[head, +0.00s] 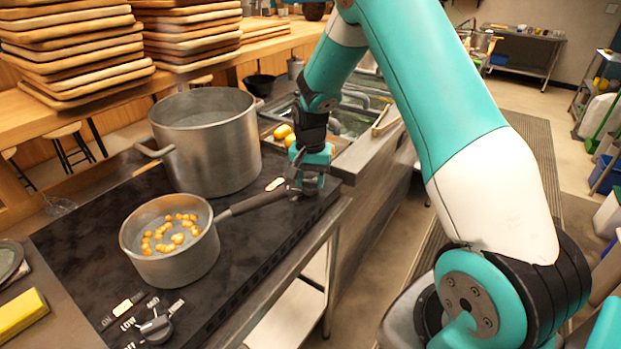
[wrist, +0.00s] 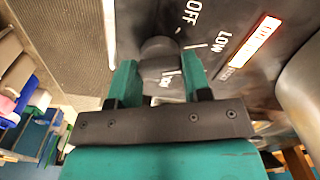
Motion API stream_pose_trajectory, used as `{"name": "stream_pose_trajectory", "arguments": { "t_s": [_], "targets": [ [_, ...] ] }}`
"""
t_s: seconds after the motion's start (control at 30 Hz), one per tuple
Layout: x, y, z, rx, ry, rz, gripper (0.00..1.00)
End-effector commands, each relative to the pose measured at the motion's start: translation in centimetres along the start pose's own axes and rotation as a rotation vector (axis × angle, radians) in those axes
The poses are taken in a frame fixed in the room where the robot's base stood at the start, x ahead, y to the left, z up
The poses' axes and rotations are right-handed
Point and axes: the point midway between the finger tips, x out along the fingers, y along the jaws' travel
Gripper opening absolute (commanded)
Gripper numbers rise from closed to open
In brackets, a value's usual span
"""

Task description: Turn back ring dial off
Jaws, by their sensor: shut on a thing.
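The back dial (wrist: 159,50) is a dark round knob on the cooktop, seen between my fingers in the wrist view. My gripper (wrist: 161,72) is shut on it, one green finger on each side. The labels OFF and LOW stand beside the dial, and a lit orange-white indicator strip (wrist: 255,42) glows beyond LOW. A short white mark lies near the right finger; I cannot tell the dial's exact setting. In the head view my gripper (head: 308,187) reaches down at the cooktop's far right corner and hides the dial.
A saucepan (head: 140,242) with beans stands on the front of the black cooktop (head: 75,235), its handle reaching toward my gripper. A large pot (head: 210,135) stands behind. The front dial (head: 156,328) is at the lower left. A sink (head: 350,120) lies beyond.

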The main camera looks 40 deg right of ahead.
Motion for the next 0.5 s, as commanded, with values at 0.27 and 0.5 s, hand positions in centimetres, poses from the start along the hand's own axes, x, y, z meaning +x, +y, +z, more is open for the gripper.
{"name": "stream_pose_trajectory", "arguments": {
  "t_s": [0.27, 0.5],
  "targets": [
    [-0.06, -0.01, -0.02, -0.061, 0.0, 0.0, 0.21],
    [-0.08, -0.02, -0.03, -0.222, 0.0, 0.0, 0.21]
  ]
}}
